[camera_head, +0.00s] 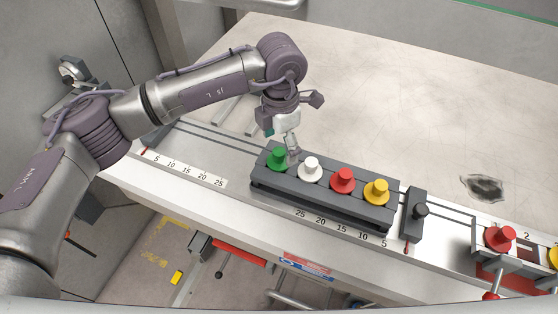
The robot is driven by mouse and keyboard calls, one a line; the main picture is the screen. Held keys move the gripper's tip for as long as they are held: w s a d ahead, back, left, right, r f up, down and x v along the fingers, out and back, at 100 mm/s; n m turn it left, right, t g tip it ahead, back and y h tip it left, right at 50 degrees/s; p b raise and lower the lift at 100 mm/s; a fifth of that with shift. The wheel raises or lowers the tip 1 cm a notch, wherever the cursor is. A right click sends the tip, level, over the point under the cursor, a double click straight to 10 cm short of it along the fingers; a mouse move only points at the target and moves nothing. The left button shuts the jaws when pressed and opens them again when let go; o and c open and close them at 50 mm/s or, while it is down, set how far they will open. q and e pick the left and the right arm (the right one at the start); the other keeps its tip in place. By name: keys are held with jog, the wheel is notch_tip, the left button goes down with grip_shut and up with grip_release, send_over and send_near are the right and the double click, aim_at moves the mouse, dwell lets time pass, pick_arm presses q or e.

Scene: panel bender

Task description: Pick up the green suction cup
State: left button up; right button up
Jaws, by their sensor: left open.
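The green suction cup (278,160) stands upright at the left end of a dark grey holder block (320,206) on the machine's metal ledge. My left gripper (291,150) points down just above and slightly right of the green cup, close beside it. Its fingers are open and small in the picture; I cannot tell whether they touch the cup. In the same holder, a white cup (309,168), a red cup (342,180) and a yellow cup (376,191) stand in a row to the right. My right gripper is not in view.
A black stop block (413,214) with a knob stands right of the holder. Another red cup (499,238) sits in a rack at the far right. A number scale (187,168) runs along the ledge.

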aim_at(279, 151)
pick_arm(q)
notch_tip(279, 151, down, 4)
jog(key=shift+w+a+r+p, duration=0.15)
jog(key=shift+r+p, duration=0.1)
jog(key=shift+p, duration=0.8)
jog(key=shift+f, duration=0.45)
jog(key=c, duration=1.3)
